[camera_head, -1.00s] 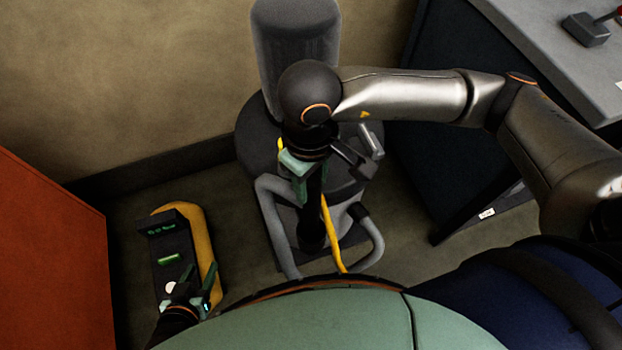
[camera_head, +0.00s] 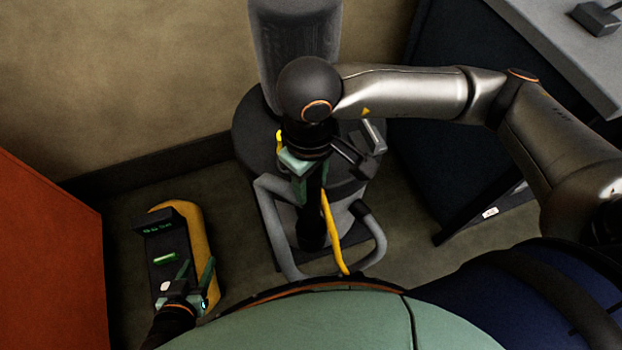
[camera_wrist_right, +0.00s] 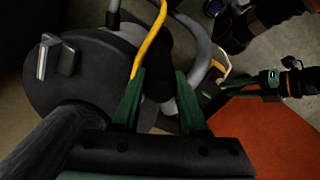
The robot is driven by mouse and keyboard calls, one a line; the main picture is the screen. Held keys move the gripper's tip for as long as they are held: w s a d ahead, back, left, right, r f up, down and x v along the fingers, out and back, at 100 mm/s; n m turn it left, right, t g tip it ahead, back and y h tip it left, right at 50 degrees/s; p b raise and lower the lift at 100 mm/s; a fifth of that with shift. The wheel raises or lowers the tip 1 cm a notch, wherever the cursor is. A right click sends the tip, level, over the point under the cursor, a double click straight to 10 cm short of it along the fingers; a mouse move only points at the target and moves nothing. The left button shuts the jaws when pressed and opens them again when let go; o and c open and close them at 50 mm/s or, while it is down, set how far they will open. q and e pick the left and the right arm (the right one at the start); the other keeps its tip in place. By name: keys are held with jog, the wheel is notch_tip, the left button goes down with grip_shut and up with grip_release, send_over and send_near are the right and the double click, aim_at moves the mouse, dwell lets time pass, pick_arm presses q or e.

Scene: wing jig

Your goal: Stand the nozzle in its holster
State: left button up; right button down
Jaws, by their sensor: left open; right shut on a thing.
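My right gripper (camera_head: 304,172) points down in front of the grey machine (camera_head: 247,140) and is shut on a dark, upright tube, which I take for the nozzle (camera_head: 312,228). The green fingers (camera_wrist_right: 157,104) also show in the right wrist view, on either side of the dark nozzle (camera_wrist_right: 157,72). Gripper and wrist hide the nozzle's upper part in the head view. I cannot clearly pick out the holster or tell whether the nozzle touches it. My left gripper (camera_head: 190,284) is open, low at the left, over the near end of a yellow-and-black device.
A yellow hose (camera_head: 332,235) runs beside the nozzle. Grey bent tubes (camera_head: 378,245) flank it. The yellow-and-black device (camera_head: 200,240) with a green display lies on the floor. An orange panel (camera_head: 50,260) stands left; a grey-topped bench (camera_head: 560,60) stands right.

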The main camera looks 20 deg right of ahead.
jog(key=shift+f, duration=0.35)
pick_arm(q)
jog(key=f, duration=0.2)
jog(key=s+f, duration=0.1)
jog(key=shift+a+f+g, duration=0.1)
jog(key=shift+f+g, duration=0.2)
jog(key=shift+f, duration=0.1)
pick_arm(e)
jog(key=shift+c, duration=1.8)
grip_release()
jog(key=shift+w+r, duration=0.1)
jog(key=shift+r, duration=0.55)
pick_arm(q)
jog(key=w+d+r+p, duration=0.1)
jog(key=d+r, duration=0.2)
jog(key=r, duration=0.2)
jog(key=shift+w+r+m+h, duration=0.15)
jog(key=shift+w+m+h, duration=0.05)
jog(key=shift+m+h, duration=0.2)
pick_arm(e)
notch_tip(320, 180, up, 12)
jog(key=shift+f, duration=0.15)
pick_arm(q)
jog(key=shift+s, duration=0.1)
